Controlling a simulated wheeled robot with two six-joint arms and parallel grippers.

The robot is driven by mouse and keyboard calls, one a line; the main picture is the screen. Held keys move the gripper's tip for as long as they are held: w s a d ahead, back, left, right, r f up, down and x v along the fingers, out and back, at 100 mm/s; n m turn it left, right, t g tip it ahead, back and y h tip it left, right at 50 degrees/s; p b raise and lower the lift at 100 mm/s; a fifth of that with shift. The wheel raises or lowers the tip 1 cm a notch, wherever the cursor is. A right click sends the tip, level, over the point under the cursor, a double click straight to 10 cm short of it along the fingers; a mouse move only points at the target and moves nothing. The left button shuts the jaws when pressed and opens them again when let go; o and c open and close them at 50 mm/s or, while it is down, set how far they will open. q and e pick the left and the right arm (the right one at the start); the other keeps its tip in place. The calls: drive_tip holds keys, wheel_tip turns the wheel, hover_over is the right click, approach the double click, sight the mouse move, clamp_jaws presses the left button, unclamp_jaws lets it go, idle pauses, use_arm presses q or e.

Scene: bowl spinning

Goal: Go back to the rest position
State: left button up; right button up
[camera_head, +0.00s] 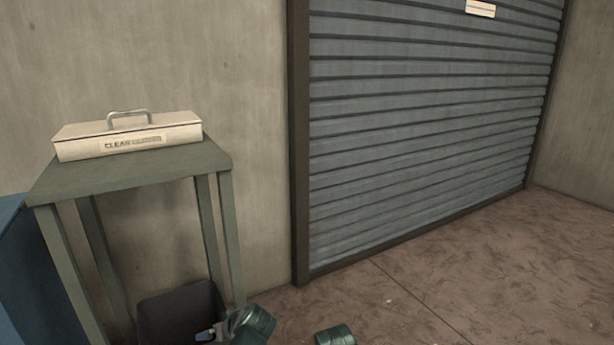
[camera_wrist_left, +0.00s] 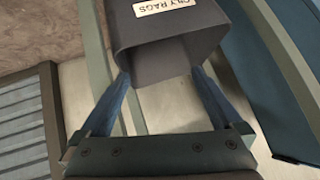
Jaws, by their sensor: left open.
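My left gripper (camera_head: 207,334) shows at the bottom edge of the head view, in front of the dark bin (camera_head: 180,312) under the small green table. In the left wrist view the two blue fingers of my left gripper (camera_wrist_left: 160,76) are spread wide with nothing held between them. The bin, labelled as for oily rags, also shows in the left wrist view (camera_wrist_left: 170,45), just beyond the fingertips. I cannot tell whether the fingertips touch it. A green part of my right arm shows at the bottom middle of the head view; the right gripper is out of sight.
The green table (camera_head: 150,175) stands against the wall on the left, with a cream lidded box (camera_head: 165,133) with a handle on it. A blue object (camera_head: 35,290) is at the far left. The grey roller shutter (camera_head: 420,130) fills the right. The floor (camera_head: 480,270) before it is clear.

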use_arm(q)
drive_tip(key=s+d+r+m+g+h+p, duration=0.3)
drive_tip(key=s+d+m+g+h+p, duration=0.55)
drive_tip(key=s+d, duration=0.8)
wheel_tip(320, 180, up, 37)
drive_tip(key=w+d+m+t+y+p, duration=0.1)
drive_tip(key=d+t+y+p, duration=0.1)
drive_tip(key=p, duration=3.4)
drive_tip(key=shift+w+m+t, duration=0.35)
drive_tip(key=shift+w, duration=0.05)
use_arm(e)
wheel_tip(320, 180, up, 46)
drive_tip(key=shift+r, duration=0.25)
use_arm(q)
drive_tip(key=shift+f, duration=0.15)
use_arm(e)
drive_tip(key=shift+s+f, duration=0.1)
